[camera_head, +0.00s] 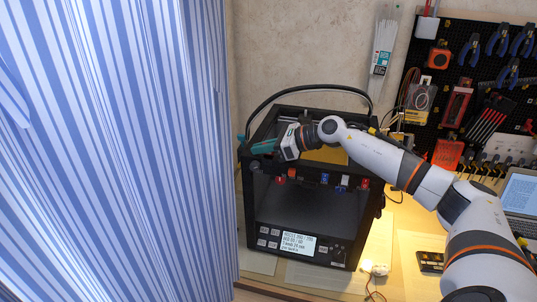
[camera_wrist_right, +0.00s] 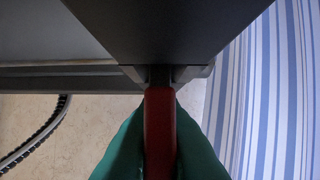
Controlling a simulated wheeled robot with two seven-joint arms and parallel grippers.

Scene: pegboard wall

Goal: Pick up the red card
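My right gripper (camera_head: 254,144) reaches over the top left of the black printer (camera_head: 254,215), with its teal fingers pointing left. In the right wrist view, the red card (camera_wrist_right: 159,135) stands edge-on between the two green fingers (camera_wrist_right: 160,150), which press close on both sides of it. Its far end is near a dark block (camera_wrist_right: 165,35) that fills the top of that view. In the head view, I cannot make out the card at the fingers. My left gripper is not in view.
A blue-and-white striped curtain (camera_head: 120,150) hangs close on the left. Small red, blue and white pieces sit along the printer's upper front. A tool pegboard (camera_head: 440,125) and a laptop (camera_head: 522,195) are at the right. A black cable (camera_head: 320,88) arches behind the printer.

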